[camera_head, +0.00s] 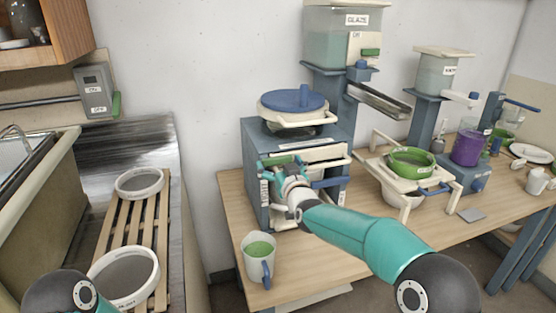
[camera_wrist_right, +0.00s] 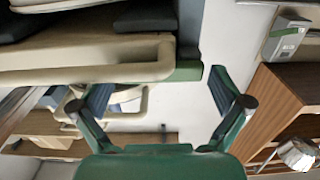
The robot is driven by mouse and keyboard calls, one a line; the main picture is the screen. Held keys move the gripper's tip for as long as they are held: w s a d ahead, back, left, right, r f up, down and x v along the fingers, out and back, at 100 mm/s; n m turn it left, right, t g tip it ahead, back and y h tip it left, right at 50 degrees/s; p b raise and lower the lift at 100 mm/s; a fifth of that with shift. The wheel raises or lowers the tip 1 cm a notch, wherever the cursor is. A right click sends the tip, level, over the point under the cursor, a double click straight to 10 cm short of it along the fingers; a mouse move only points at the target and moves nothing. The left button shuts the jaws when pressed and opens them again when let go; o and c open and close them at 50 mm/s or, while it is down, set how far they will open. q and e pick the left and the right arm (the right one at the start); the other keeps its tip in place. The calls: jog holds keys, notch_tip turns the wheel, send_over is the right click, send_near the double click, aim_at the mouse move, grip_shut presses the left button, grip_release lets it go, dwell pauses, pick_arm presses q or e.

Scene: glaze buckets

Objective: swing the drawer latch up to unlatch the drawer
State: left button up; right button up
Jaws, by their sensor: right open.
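The blue-grey drawer cabinet (camera_head: 256,138) stands on the wooden table, with cream drawer fronts (camera_head: 325,153) and a blue handle (camera_head: 326,183). My right gripper (camera_head: 277,162) is in front of the cabinet's upper left part and hides some of its front. In the right wrist view, my right gripper (camera_wrist_right: 160,85) is open and its fingers are apart. A cream bar (camera_wrist_right: 90,62) with a green end (camera_wrist_right: 188,68), which looks like the drawer latch, reaches between the fingertips. I cannot tell whether a finger touches it. My left gripper is out of view.
A cup of green glaze (camera_head: 259,250) stands at the table's front left corner. A blue-lidded container (camera_head: 292,100) sits on the cabinet. A green bowl (camera_head: 411,162) stands on a cream frame to the right. A slatted rack (camera_head: 110,222) with round sieves is at the left.

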jog(key=shift+w+a, duration=0.1)
jog(key=shift+w, duration=0.15)
jog(key=c, duration=1.4)
